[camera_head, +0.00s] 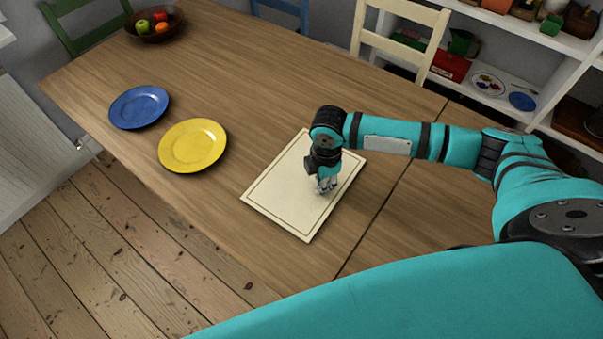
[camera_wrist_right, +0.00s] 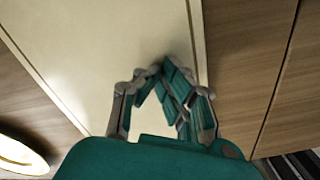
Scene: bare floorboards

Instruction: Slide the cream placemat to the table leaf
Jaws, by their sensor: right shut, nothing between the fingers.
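The cream placemat (camera_head: 283,203) lies flat on the wooden table, left of the seam that marks off the table leaf (camera_head: 420,222). Its right corner comes close to the seam. My right gripper (camera_head: 326,188) is shut and empty, pointing down over the right part of the placemat. In the right wrist view the fingers (camera_wrist_right: 165,78) are over the cream placemat (camera_wrist_right: 110,45) near its edge line, and the seam and leaf (camera_wrist_right: 300,90) lie to the right. I cannot tell whether the fingertips touch the placemat. My left gripper is not in view.
A yellow plate (camera_head: 192,146) and a blue plate (camera_head: 138,107) are on the table left of the placemat. A fruit bowl (camera_head: 155,26) stands at the far left end. The leaf's visible surface is clear. A cream chair (camera_head: 400,38) stands behind the table.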

